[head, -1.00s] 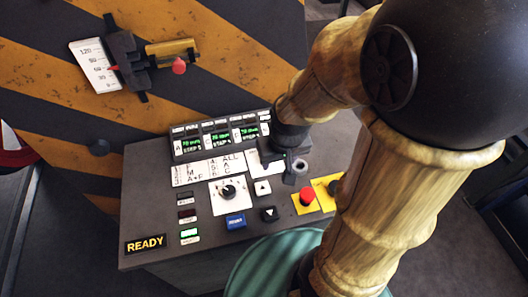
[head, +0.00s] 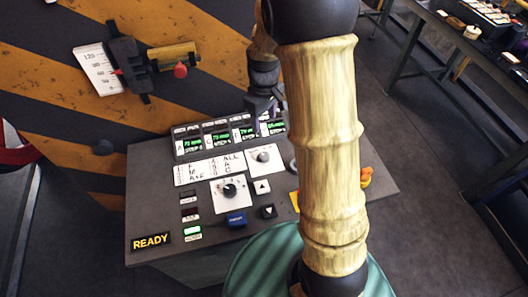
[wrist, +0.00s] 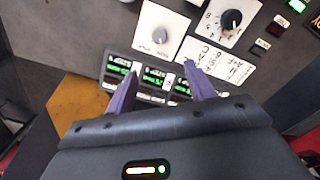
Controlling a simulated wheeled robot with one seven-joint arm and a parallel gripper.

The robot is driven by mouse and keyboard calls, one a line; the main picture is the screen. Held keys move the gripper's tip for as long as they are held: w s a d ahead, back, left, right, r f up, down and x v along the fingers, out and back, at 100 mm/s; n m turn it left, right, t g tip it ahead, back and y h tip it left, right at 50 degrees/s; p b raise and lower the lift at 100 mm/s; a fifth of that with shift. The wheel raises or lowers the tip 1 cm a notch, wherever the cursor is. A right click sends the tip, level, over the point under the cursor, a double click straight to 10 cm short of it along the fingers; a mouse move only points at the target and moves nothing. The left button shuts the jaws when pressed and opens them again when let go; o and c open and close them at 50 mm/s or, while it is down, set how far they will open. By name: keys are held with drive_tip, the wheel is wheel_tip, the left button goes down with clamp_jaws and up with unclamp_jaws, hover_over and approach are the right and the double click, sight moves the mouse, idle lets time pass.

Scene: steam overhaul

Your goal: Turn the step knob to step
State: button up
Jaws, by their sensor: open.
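Two knobs stand on white plates on the sloped grey control panel (head: 150,215). The pale silver knob (head: 263,157) is at upper right, and it also shows in the wrist view (wrist: 160,36). The black knob (head: 229,189) is lower left of it and is also in the wrist view (wrist: 231,19). I cannot read which is labelled step. My gripper (wrist: 160,88) is open and empty, its two purple fingers apart over the row of displays, clear of both knobs. In the head view the gripper is a dark shape above the displays, partly hidden by my arm.
Green-lit displays (head: 221,138) line the panel's back edge above a white legend card (head: 209,169). A blue button (head: 236,218) and a lit READY sign (head: 151,241) are in front. A striped wall with a lever gauge (head: 128,68) stands behind.

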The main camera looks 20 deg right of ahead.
sight(264, 155)
drive_tip(key=shift+f, duration=0.1)
wheel_tip(264, 155, down, 17)
drive_tip(key=p, duration=0.3)
drive_tip(key=shift+f, duration=0.1)
idle(0.4)
drive_tip(key=c, duration=1)
drive_tip(key=shift+m, duration=0.5)
drive_tip(key=m+b, duration=0.1)
drive_tip(key=m, duration=0.4)
drive_tip(key=shift+b, duration=0.3)
drive_tip(key=m, duration=0.6)
